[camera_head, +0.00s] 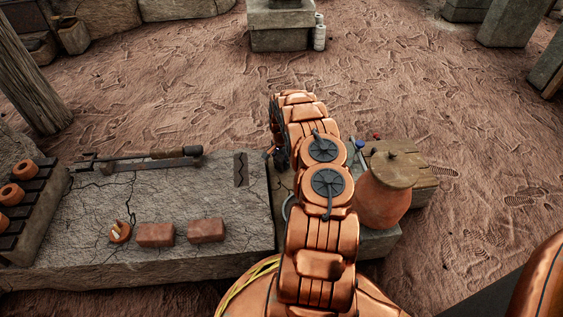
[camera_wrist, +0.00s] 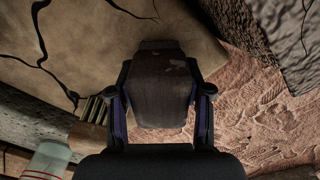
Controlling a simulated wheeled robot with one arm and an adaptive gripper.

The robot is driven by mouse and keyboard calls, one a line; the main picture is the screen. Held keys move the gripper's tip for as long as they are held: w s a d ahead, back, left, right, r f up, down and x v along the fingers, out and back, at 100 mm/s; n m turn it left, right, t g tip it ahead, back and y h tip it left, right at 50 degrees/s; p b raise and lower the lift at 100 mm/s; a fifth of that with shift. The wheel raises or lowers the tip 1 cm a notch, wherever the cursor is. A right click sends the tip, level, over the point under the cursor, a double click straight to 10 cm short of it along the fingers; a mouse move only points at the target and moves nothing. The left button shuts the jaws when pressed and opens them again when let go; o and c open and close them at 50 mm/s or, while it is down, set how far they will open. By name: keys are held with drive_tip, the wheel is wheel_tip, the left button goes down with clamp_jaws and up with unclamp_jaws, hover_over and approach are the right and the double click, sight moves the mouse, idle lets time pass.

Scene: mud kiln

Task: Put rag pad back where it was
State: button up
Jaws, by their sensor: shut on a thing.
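The rag pad (camera_wrist: 160,85), a dark brown block with a few pale worn patches, is between the two fingers of my gripper (camera_wrist: 161,92) in the wrist view. My gripper is shut on it. Behind the pad is a tan cracked surface on the left and reddish sandy ground on the right. I cannot tell whether the pad touches anything. In the head view my copper arm covers the pad and most of the gripper, above the right end of the stone slab (camera_head: 100,245).
Two red bricks (camera_head: 155,235) (camera_head: 206,230) and a small clay pot (camera_head: 120,232) stand on the slab. Long tools (camera_head: 155,160) lie along its far edge. A lidded clay jar (camera_head: 383,200) stands close to the right of my arm.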

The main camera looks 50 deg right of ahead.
sight(281, 156)
drive_tip(key=o, duration=1)
wheel_tip(281, 156, up, 12)
drive_tip(key=p, duration=0.3)
drive_tip(key=shift+r, duration=0.2)
drive_tip(key=s+a+r+n+g, duration=0.1)
drive_tip(key=s+a+r+n, duration=0.3)
drive_tip(key=a+r, duration=0.85)
drive_tip(key=s+a+r+n+g, duration=0.1)
drive_tip(key=s+a+r+n, duration=0.3)
drive_tip(key=a+r, duration=0.8)
drive_tip(key=s+a+r+n, duration=0.4)
drive_tip(key=s+a+r, duration=0.1)
drive_tip(key=s+a, duration=0.7)
drive_tip(key=s+a+r+n, duration=0.1)
drive_tip(key=s+a, duration=0.3)
drive_tip(key=s, duration=0.4)
drive_tip(key=s+a+r+n+g, duration=0.1)
drive_tip(key=s+a+n, duration=0.3)
drive_tip(key=s, duration=0.3)
drive_tip(key=shift+s+a+g, duration=0.15)
drive_tip(key=shift+s+g, duration=0.15)
drive_tip(key=shift+s, duration=0.05)
